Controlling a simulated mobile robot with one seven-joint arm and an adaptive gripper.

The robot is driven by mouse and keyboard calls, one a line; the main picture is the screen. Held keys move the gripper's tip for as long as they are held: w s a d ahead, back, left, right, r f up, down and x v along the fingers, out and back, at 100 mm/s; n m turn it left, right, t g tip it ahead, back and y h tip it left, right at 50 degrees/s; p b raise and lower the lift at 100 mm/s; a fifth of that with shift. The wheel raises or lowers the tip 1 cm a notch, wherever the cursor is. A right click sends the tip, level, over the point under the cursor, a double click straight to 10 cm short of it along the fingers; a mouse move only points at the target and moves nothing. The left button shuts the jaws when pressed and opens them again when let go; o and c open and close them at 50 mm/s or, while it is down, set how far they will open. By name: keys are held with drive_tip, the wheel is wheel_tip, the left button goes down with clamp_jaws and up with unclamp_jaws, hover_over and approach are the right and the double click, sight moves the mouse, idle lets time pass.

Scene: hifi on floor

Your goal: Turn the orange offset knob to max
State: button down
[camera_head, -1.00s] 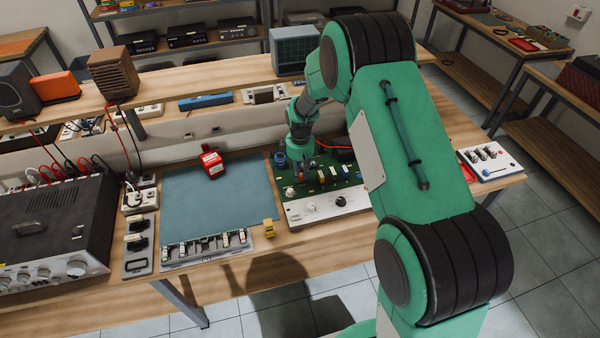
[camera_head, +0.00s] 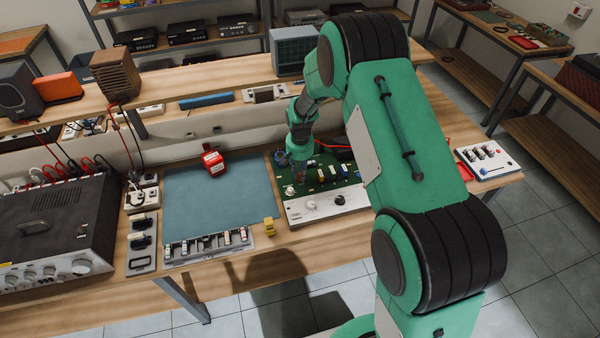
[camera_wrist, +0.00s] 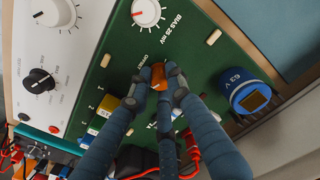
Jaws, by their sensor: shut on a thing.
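The orange offset knob (camera_wrist: 158,76) is on the green circuit board (camera_wrist: 205,75), beside the printed word OFFSET in the wrist view. The knob is too small to make out there.
A blue mat (camera_head: 215,200) with a red device (camera_head: 212,162) lies to the left.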

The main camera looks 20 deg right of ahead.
drive_tip(key=shift+m, duration=1.3)
drive_tip(key=c, duration=1.6)
unclamp_jaws()
drive_tip(key=shift+r, duration=0.1)
wheel_tip(320, 180, up, 12)
drive_tip(key=shift+f, duration=0.1)
